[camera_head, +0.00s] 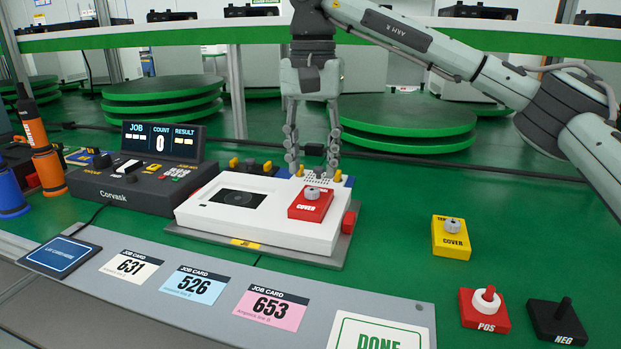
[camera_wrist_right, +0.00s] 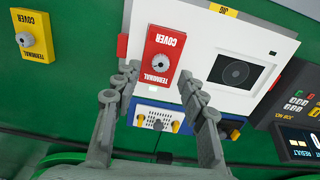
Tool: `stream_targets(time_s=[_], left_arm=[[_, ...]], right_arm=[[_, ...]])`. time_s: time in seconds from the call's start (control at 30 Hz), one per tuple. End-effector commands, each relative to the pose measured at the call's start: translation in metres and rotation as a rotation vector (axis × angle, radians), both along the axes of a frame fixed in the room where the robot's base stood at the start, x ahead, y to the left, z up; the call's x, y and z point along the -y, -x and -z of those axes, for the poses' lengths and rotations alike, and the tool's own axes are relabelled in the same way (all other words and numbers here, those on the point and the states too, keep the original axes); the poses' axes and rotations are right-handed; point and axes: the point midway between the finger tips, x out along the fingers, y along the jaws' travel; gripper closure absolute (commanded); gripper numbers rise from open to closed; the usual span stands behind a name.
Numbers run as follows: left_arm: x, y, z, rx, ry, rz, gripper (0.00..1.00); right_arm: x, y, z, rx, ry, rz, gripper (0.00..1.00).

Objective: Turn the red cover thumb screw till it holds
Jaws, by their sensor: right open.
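The red cover (camera_head: 309,205) lies on the right part of the white device (camera_head: 262,228), with its light grey thumb screw (camera_head: 312,192) on top. In the right wrist view the red cover (camera_wrist_right: 163,56) and its screw (camera_wrist_right: 161,63) show just beyond the fingertips. My right gripper (camera_head: 312,172) points down behind and above the cover, its fingers apart and empty; it also shows in the right wrist view (camera_wrist_right: 158,88). It does not appear to touch the screw. My left gripper is not in view.
A yellow cover (camera_head: 451,238) with a screw, a red POS piece (camera_head: 484,310) and a black NEG piece (camera_head: 558,322) stand to the right. The Corvask control box (camera_head: 125,182) is left of the device. Job cards (camera_head: 200,284) lie in front.

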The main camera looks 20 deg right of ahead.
Motion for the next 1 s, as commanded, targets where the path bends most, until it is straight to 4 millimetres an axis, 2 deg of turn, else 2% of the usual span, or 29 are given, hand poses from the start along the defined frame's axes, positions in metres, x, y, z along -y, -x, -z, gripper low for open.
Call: stream_targets(time_s=[0.1, 0.23, 0.6, 0.93, 1.0], left_arm=[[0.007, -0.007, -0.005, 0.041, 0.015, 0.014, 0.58], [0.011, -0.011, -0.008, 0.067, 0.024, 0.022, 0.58], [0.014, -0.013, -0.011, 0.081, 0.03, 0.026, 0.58], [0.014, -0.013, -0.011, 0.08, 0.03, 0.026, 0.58], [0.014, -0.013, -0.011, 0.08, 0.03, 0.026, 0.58]], right_arm=[[0.0, 0.001, 0.021, -0.002, 0.001, 0.0, 0.58], [0.0, 0.0, 0.034, -0.001, 0.0, 0.0, 0.58], [0.0, 0.0, 0.04, 0.0, 0.0, 0.0, 0.58], [0.0, 0.0, 0.04, 0.0, 0.0, 0.0, 0.99], [0.0, 0.0, 0.04, 0.0, 0.0, 0.0, 1.0]])
